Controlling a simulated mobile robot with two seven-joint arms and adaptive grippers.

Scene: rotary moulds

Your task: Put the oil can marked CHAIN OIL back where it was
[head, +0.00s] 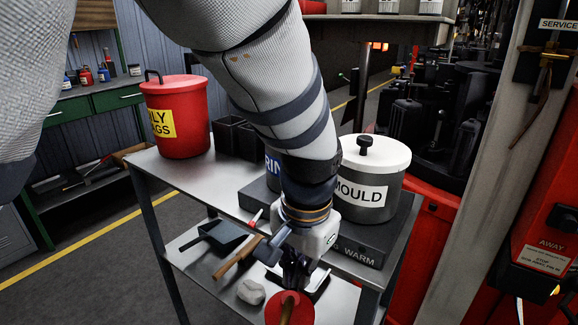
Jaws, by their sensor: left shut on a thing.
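My left gripper (292,284) reaches down from the top of the head view, in front of the steel trolley (175,172). It is shut on a red can (273,310), seen from above at the bottom edge of the picture. The can's lower part is cut off and no marking on it is readable. I cannot tell whether it touches anything below. My right gripper is not in view.
The trolley top holds a red bin (182,120), dark open boxes (238,138) and a grey pot marked MOULD (370,185) on a dark warming plate (345,246). The lower shelf holds a dustpan (222,236), a brush and a pale lump (251,292). A green bench (90,103) stands left.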

